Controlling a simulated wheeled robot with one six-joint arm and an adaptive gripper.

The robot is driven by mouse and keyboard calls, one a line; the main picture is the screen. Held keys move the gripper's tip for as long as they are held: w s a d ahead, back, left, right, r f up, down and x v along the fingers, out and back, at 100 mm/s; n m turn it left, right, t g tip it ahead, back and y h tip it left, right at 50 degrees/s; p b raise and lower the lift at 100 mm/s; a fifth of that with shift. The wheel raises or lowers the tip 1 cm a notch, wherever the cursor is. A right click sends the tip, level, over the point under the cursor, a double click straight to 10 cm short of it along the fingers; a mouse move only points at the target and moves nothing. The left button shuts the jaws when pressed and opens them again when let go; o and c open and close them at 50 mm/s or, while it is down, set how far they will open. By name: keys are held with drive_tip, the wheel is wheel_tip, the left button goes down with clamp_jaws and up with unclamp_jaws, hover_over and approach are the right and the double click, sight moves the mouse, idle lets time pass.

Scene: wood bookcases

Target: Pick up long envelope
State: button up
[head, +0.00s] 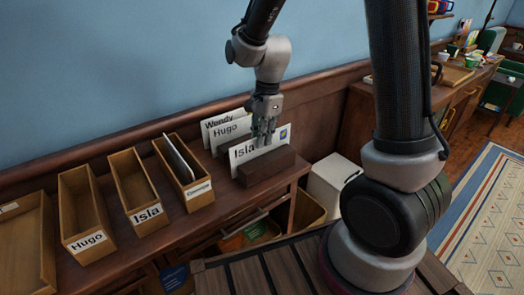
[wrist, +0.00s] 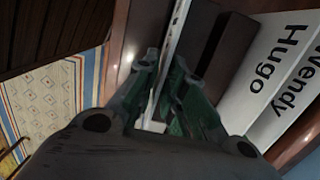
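A white envelope marked Isla (head: 272,143), with a blue stamp at its right end, stands upright in a dark wood holder (head: 264,176) on the wooden cabinet top. My gripper (head: 265,132) is at its upper edge, pointing down. In the wrist view the envelope's thin edge (wrist: 177,28) runs between the two fingers of my gripper (wrist: 164,65). The fingers are close together, one on each side of it, and look shut on it. Envelopes marked Hugo (head: 231,129) and Wendy (head: 217,121) stand behind; they also show in the wrist view. The Isla envelope's lower part is hidden by the holder.
Wooden boxes labelled Hugo (head: 87,243) and Isla (head: 148,216) stand to the left. A third labelled box (head: 199,193) holds a pale envelope (head: 178,157). A white bin (head: 331,183) stands to the right below the cabinet top. The wall is close behind.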

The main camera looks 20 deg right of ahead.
drive_tip(key=shift+r, duration=0.1)
clamp_jaws()
wheel_tip(320, 180, up, 10)
drive_tip(key=shift+f, duration=0.1)
idle(0.8)
